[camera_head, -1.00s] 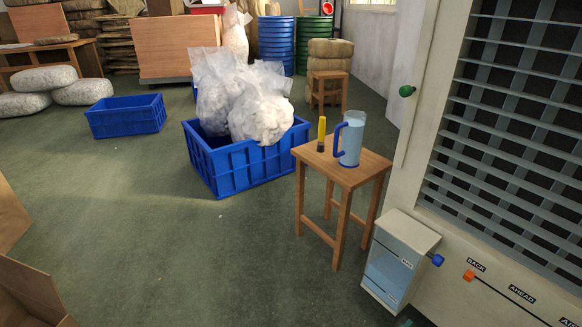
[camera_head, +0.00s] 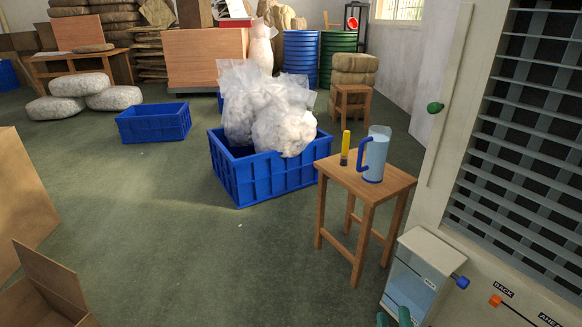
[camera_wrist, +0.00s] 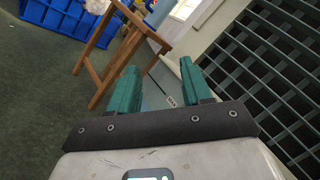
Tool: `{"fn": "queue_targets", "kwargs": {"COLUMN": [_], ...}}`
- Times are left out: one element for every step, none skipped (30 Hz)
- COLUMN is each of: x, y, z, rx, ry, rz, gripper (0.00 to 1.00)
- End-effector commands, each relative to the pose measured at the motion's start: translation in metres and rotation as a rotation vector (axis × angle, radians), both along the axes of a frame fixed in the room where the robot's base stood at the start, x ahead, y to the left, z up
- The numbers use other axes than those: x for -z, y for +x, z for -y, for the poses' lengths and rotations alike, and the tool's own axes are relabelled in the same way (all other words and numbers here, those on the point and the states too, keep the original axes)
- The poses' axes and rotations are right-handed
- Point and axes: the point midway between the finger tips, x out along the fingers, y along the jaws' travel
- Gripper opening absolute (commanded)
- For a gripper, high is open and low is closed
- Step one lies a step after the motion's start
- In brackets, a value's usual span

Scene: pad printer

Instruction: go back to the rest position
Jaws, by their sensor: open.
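My gripper (camera_wrist: 157,80) shows in the wrist view as two green fingers spread apart, with nothing visible between them. Green finger parts also show at the bottom edge of the head view (camera_head: 393,319), in front of the small pale box (camera_head: 425,254) on the machine. The machine (camera_head: 452,190) with its dark grille fills the right side. A wooden stool (camera_head: 392,183) stands left of it, carrying a light-blue jug (camera_head: 376,158) with a blue handle and a yellow-and-black tool (camera_head: 345,148), both upright.
A blue crate (camera_head: 240,187) holding bulging clear bags (camera_head: 285,128) stands behind the stool. Another blue crate (camera_head: 154,125) is farther left, near pale sacks (camera_head: 70,108). An open cardboard box (camera_head: 55,280) is at lower left. The green floor between is clear.

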Motion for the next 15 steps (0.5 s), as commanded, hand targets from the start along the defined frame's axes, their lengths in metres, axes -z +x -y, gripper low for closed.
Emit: {"fn": "queue_targets", "kwargs": {"x": [-0.001,-0.001,0.0,0.003,0.005,0.009,0.014,0.018,0.024,0.03,0.036,0.043,0.049,0.055,0.062], "y": [-0.003,-0.005,-0.008,-0.011,-0.015,-0.02,-0.025,-0.031,-0.039,-0.046,-0.053,-0.063,-0.072,-0.081,-0.093], "z": [-0.011,-0.018,-0.027,-0.033,-0.039,-0.045,-0.049,-0.053,-0.056,-0.058,-0.059,-0.059,-0.058,-0.056,-0.053], "rx": [-0.066,-0.107,-0.16,-0.2,-0.238,-0.29,-0.329,-0.366,-0.417,-0.456,-0.495,-0.548,-0.588,-0.629,-0.685], "ry": [-0.117,-0.19,-0.289,-0.363,-0.438,-0.537,-0.611,-0.685,-0.783,-0.856,-0.927,-1.021,-1.09,-1.158,-1.245], "rz": [-0.038,-0.062,-0.093,-0.118,-0.143,-0.177,-0.203,-0.23,-0.266,-0.294,-0.323,-0.362,-0.393,-0.425,-0.468], "gripper": [0.49,0.49,0.49,0.49,0.49,0.49,0.49,0.49,0.49,0.49,0.49,0.49,0.49,0.49,0.49]}}
